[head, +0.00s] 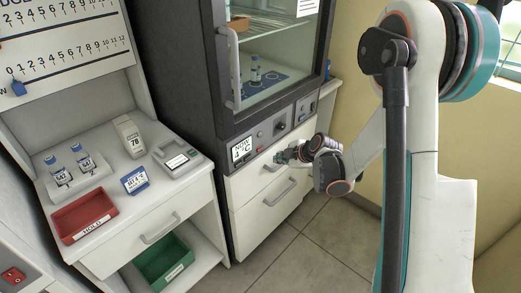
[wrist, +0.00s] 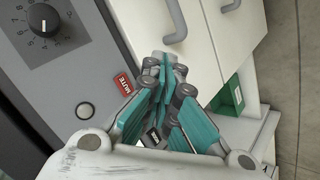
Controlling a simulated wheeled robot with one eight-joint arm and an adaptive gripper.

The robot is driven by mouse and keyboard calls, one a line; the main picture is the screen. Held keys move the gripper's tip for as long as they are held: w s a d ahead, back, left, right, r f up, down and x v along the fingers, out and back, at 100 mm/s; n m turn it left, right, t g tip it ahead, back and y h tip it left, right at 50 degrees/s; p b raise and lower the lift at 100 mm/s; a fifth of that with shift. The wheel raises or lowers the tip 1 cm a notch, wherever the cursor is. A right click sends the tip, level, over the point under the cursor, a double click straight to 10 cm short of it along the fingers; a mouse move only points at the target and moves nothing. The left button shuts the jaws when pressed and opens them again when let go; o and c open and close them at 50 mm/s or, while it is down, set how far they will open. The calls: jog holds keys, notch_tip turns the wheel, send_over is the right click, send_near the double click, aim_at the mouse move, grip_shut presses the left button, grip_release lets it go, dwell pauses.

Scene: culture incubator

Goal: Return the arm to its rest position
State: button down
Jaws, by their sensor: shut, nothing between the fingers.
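My gripper (head: 284,156) is at the end of my arm, in front of the lower front of the incubator (head: 223,120) in the head view. In the wrist view my gripper (wrist: 166,66) has its teal fingers together, with nothing held between them. My white arm fills the right side of the head view and bends down to the wrist.
The incubator's glass door looks shut, with a blue-capped bottle (head: 255,72) inside. The white drawers (head: 270,205) below are close to my gripper. A bench (head: 140,215) at left holds two bottles, a red tray (head: 84,214) and small devices. Tiled floor (head: 310,250) is clear.

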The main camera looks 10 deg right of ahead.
dwell(0.3)
jog(key=s+a+r+m+h, duration=0.2)
jog(key=s+r+m, duration=0.6)
jog(key=s+r, duration=0.65)
jog(key=s+r+m, duration=0.3)
jog(key=s+m, duration=0.1)
jog(key=s, duration=0.5)
jog(key=s+r+m+g+h, duration=0.1)
jog(key=s+r+m, duration=0.2)
jog(key=s, duration=0.6)
jog(key=shift+m+h, duration=0.3)
jog(key=shift+m, duration=0.8)
